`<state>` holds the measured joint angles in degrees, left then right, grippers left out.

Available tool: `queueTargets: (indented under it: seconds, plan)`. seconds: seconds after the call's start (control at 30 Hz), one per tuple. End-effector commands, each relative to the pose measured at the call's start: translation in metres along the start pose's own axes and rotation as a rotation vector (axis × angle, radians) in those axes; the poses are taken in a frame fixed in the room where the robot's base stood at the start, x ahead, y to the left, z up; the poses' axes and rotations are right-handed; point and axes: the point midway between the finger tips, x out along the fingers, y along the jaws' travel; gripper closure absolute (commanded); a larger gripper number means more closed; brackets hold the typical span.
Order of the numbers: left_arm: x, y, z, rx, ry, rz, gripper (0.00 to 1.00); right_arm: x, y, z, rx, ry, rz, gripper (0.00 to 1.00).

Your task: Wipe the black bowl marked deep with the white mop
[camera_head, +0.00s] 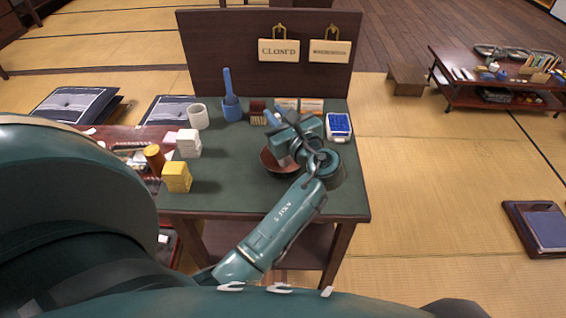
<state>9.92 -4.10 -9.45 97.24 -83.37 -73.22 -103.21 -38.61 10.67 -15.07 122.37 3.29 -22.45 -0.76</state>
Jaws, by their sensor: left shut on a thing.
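A dark bowl (268,163) with a reddish-brown inside stands on the green-topped table, right of the middle. Its right side is hidden by my arm, and I cannot read any mark on it. My left gripper (284,147) is over the bowl, shut on what looks like the white mop (284,160). Only a small pale part of the mop shows, inside the bowl's outline; I cannot tell whether it touches the bowl. My right gripper is not in view.
On the green table (225,185) stand a yellow block stack (176,178), a white block stack (188,144), a white cup (198,117), a blue container (232,110) and a blue-and-white box (338,127). A dark sign panel (225,55) rises behind. The table's front middle is clear.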

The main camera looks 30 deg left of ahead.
Motion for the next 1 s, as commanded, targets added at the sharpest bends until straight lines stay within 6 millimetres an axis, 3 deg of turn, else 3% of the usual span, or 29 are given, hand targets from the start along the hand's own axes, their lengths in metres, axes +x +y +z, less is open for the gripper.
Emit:
queueTargets:
  seconds: [0.03, 0.43, 0.8, 1.0]
  plan:
    - [-0.002, 0.003, 0.009, 0.017, 0.012, -0.045, 1.0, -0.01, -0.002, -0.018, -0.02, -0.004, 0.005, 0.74]
    - [-0.002, 0.008, 0.006, 0.053, 0.065, -0.58, 1.0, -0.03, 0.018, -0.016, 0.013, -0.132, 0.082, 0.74]
    - [-0.003, 0.011, -0.004, 0.074, 0.115, -1.06, 1.0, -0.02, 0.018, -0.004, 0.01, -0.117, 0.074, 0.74]
    - [-0.005, 0.01, 0.001, 0.073, 0.125, -1.132, 1.0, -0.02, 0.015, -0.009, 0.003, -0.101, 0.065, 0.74]
